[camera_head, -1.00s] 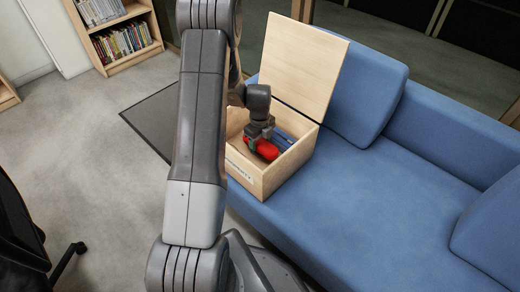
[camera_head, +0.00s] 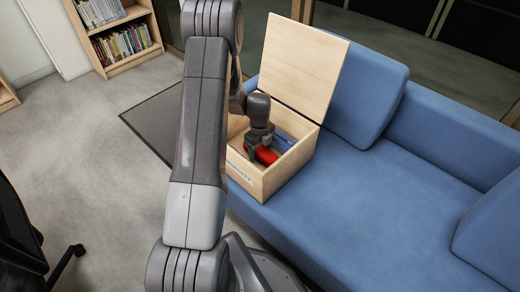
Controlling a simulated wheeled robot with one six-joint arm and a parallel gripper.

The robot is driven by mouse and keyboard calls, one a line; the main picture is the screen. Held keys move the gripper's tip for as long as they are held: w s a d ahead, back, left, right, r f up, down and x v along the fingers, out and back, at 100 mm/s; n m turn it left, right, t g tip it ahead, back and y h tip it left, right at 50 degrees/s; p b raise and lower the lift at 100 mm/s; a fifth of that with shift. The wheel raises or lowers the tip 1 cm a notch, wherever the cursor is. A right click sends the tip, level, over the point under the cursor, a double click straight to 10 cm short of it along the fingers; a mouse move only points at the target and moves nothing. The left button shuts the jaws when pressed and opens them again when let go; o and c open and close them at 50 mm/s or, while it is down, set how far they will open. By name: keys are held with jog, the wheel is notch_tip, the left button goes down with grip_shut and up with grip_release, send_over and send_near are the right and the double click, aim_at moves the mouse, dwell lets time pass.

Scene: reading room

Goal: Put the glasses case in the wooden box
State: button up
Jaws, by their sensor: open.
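The wooden box (camera_head: 262,187) stands on the blue sofa with its lid (camera_head: 303,68) raised at the back. A red glasses case (camera_head: 266,156) is inside the box, lower than the front rim. My gripper (camera_head: 257,151) is open and reaches down into the box at the case. The fingers hide part of the case, and I cannot tell whether they touch it. My arm hides the box's left side.
A blue item (camera_head: 283,141) lies in the box beside the case. The sofa seat (camera_head: 370,210) to the right is clear. A blue cushion (camera_head: 368,100) leans behind the box. A bookshelf (camera_head: 120,38) stands at the far left and a dark chair (camera_head: 25,235) at the left edge.

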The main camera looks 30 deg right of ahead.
aim_at(260, 149)
notch_tip(260, 149, up, 12)
jog(key=p, duration=0.2)
jog(key=shift+w, duration=0.1)
notch_tip(260, 149, down, 12)
jog(key=shift+f+b, duration=0.15)
jog(key=shift+b, duration=1.1)
jog(key=shift+r+p, duration=0.55)
jog(key=shift+r, duration=1.45)
jog(key=shift+f, duration=0.15)
